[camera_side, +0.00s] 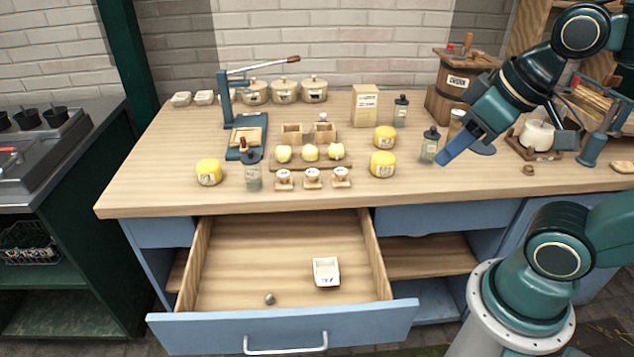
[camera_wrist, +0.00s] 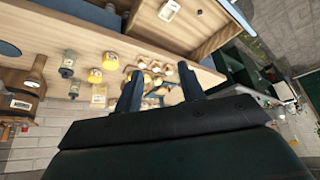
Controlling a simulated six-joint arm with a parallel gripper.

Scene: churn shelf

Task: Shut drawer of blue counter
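The blue counter (camera_side: 160,233) has a wooden top, and its left drawer (camera_side: 345,327) is pulled well out toward the camera. The drawer's silver handle (camera_side: 286,345) is on the blue front. Inside the drawer lie a small white box (camera_side: 326,271) and a small grey round object (camera_side: 269,298). My gripper (camera_side: 447,158) is above the right half of the countertop, far from the drawer and to its upper right. In the wrist view my gripper's two fingers (camera_wrist: 160,88) are spread apart with nothing held between them. The open drawer also shows at the top of the wrist view (camera_wrist: 205,25).
Yellow cheese rounds (camera_side: 383,163), glass jars (camera_side: 252,172) and a blue press (camera_side: 226,97) stand on the countertop. A wooden churn (camera_side: 452,84) is at the back right. A dark green unit (camera_side: 60,190) is at left. The space above the drawer is clear.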

